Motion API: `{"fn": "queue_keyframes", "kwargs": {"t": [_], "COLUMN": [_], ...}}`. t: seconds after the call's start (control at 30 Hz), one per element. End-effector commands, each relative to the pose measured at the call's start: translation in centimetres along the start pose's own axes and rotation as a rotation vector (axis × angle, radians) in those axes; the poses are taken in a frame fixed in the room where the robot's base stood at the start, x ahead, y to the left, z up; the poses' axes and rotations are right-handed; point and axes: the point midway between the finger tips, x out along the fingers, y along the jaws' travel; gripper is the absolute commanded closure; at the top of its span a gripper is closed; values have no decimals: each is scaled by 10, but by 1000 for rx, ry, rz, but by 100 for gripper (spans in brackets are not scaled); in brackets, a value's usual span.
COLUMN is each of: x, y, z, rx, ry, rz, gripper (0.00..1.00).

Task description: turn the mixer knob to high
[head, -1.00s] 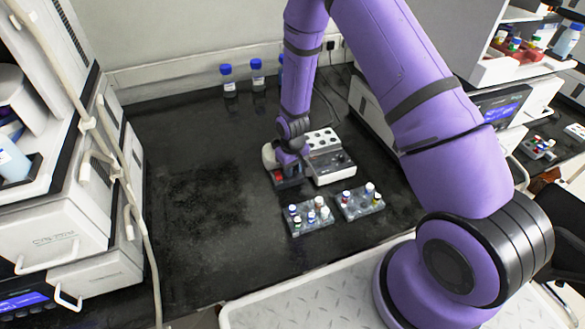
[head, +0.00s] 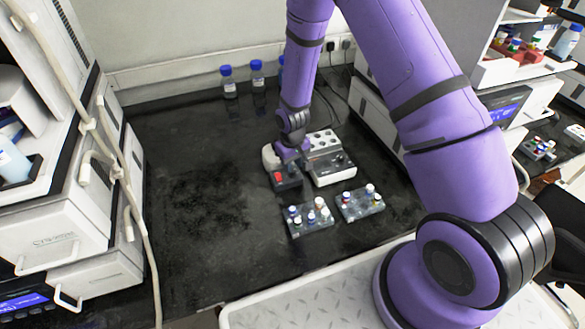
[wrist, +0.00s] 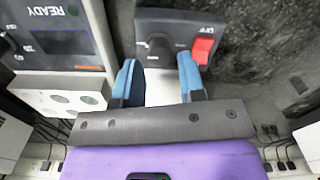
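The mixer (head: 286,184) stands on the black bench, with a dark front panel and a pale upper part partly behind my gripper (head: 291,156). In the wrist view its dark panel (wrist: 180,18) carries a dark round knob (wrist: 160,46) and a red switch (wrist: 203,50) beside the word OFF. My gripper (wrist: 159,64) is open, its two blue fingers apart with nothing held between them. The fingertips lie just short of the knob in the picture, one toward each side; I see no contact. The right fingertip is close to the red switch. The knob's setting is too small to read.
A grey device with a READY screen (wrist: 62,22) and a white block with round holes (wrist: 62,101) stands right beside the mixer. Two vial racks (head: 311,219) (head: 360,203) sit in front. Blue-capped bottles (head: 228,82) stand at the back wall. The bench to the left is clear.

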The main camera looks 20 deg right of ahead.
Motion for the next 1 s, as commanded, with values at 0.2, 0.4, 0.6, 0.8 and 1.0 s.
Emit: {"fn": "queue_keyframes", "kwargs": {"t": [0.2, 0.4, 0.6, 0.8, 1.0], "x": [-40, -67, -79, -81, -81], "y": [0, 0, 0, 0, 0], "z": [-1, -1, -1, 0, 0], "rx": [1, 1, 1, 0, 0], "ry": [4, 2, 1, 0, 1], "rz": [0, 0, 0, 0, 0], "gripper": [63, 63, 63, 63, 63]}}
